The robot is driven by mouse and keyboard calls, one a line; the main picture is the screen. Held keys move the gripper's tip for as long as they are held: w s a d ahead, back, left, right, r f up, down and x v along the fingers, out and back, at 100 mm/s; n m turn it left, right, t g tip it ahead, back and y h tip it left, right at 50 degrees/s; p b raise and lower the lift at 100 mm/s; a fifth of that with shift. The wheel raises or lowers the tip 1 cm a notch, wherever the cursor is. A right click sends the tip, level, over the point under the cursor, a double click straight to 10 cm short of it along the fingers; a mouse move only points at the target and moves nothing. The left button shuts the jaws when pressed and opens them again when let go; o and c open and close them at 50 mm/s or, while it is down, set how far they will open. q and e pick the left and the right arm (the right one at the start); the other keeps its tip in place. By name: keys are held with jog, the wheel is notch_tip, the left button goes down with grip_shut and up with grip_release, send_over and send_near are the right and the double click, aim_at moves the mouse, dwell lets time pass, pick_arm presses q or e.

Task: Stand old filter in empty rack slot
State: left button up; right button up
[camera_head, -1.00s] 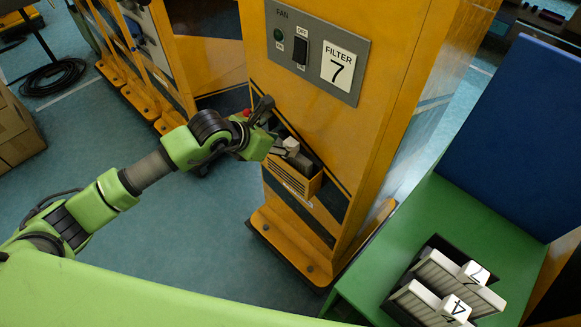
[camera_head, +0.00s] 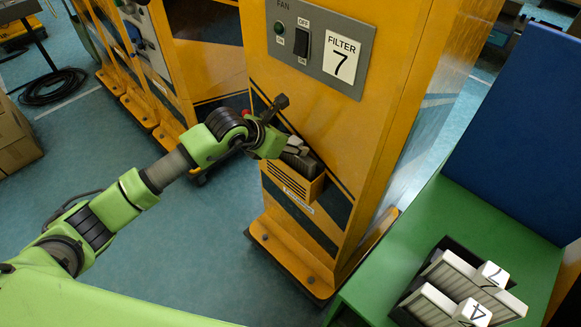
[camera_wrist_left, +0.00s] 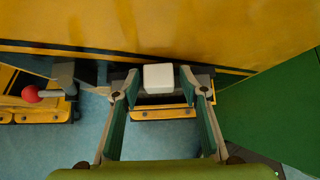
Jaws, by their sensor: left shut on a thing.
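The old filter (camera_head: 302,161), a grey block with a white grip, sits in the open yellow holder (camera_head: 296,188) low on the front of the yellow cabinet. My left gripper (camera_head: 288,146) reaches it from the left and is shut on its white grip. In the left wrist view the white grip (camera_wrist_left: 158,77) shows between the two fingers. The filter's lower part is hidden in the holder. The dark rack (camera_head: 408,300) lies on the green table at the lower right. It holds white filters marked 7 (camera_head: 492,275) and 4 (camera_head: 472,313). My right gripper is out of view.
The yellow cabinet (camera_head: 400,90) carries a grey fan panel (camera_head: 290,52) with a switch and a "FILTER 7" label. A red knob (camera_wrist_left: 32,94) shows left of the gripper. The green table (camera_head: 500,235) has a blue upright panel (camera_head: 530,130) behind it. Open floor lies left.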

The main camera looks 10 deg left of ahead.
pick_arm(q)
jog(key=shift+s+a+f, duration=0.1)
jog(key=shift+s+f, duration=0.1)
jog(key=shift+f, duration=0.25)
jog(key=shift+s+a+f, duration=0.1)
jog(key=shift+s+f, duration=0.05)
jog(key=shift+f, duration=0.3)
grip_shut()
jog(key=shift+d, duration=0.1)
jog(key=r+p, duration=0.1)
jog(key=r, duration=0.1)
jog(key=r+p, duration=0.2)
jog(key=r, duration=0.1)
jog(key=w+r+p, duration=0.1)
jog(key=r, duration=0.2)
jog(key=shift+d+r, duration=0.1)
jog(key=shift+r, duration=0.1)
notch_tip(320, 180, up, 4)
jog(key=shift+r+p, duration=0.1)
jog(key=shift+p, duration=1.1)
jog(key=shift+r, duration=0.15)
jog(key=shift+r, duration=0.65)
